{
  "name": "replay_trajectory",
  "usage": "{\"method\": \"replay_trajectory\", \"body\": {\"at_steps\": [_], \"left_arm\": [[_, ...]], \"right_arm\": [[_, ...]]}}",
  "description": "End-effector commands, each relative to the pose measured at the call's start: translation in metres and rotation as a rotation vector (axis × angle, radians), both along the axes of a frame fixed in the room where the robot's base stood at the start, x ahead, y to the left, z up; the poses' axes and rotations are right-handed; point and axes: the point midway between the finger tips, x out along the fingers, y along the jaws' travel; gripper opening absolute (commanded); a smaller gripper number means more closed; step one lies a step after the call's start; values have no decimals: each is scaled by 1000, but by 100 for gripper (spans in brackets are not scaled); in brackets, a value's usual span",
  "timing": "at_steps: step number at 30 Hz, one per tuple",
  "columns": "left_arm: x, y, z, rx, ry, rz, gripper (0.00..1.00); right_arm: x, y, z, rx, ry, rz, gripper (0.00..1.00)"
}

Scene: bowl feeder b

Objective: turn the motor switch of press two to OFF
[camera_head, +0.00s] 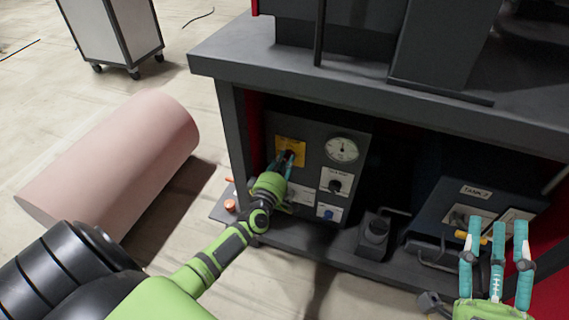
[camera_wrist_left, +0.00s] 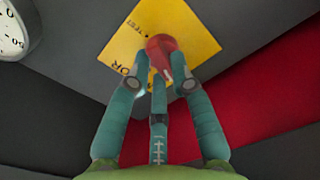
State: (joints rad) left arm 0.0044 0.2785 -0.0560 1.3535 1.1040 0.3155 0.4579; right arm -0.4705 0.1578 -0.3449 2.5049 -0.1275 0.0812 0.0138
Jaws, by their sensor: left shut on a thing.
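The motor switch is a red knob (camera_wrist_left: 162,45) on a yellow plate (camera_wrist_left: 186,25) with black lettering, partly legible in the left wrist view. The plate (camera_head: 287,144) also shows in the head view, at the upper left of a grey control panel (camera_head: 311,150) under the dark bench. My left gripper (camera_head: 289,160) reaches in from below, and its fingertips (camera_wrist_left: 163,76) are shut on the red knob. The fingers cover part of the knob, and I cannot read its position. My right gripper (camera_head: 497,228) is open and empty at the lower right.
The panel also carries a round gauge (camera_head: 341,150), a black knob (camera_head: 335,186) and a blue knob (camera_head: 328,213). A box labelled TANK 2 (camera_head: 475,191) stands to the right. A pink cylinder (camera_head: 120,155) lies on the floor at left, near a grey cart (camera_head: 112,30).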

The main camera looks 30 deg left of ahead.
Motion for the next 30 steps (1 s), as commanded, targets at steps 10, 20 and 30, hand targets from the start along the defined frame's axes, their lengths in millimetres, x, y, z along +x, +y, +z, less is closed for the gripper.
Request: {"method": "replay_trajectory", "body": {"at_steps": [10, 20, 30], "left_arm": [[0, 2, -1, -229, -56, 1, 0], [0, 2, -1, -317, -79, 1, 0], [0, 2, 0, -329, -82, 1, 0]], "right_arm": [[-33, 4, 35, 70, -231, 46, 40], [-48, 3, 47, 99, -322, 63, 40], [-48, 3, 47, 100, -323, 63, 40]]}}
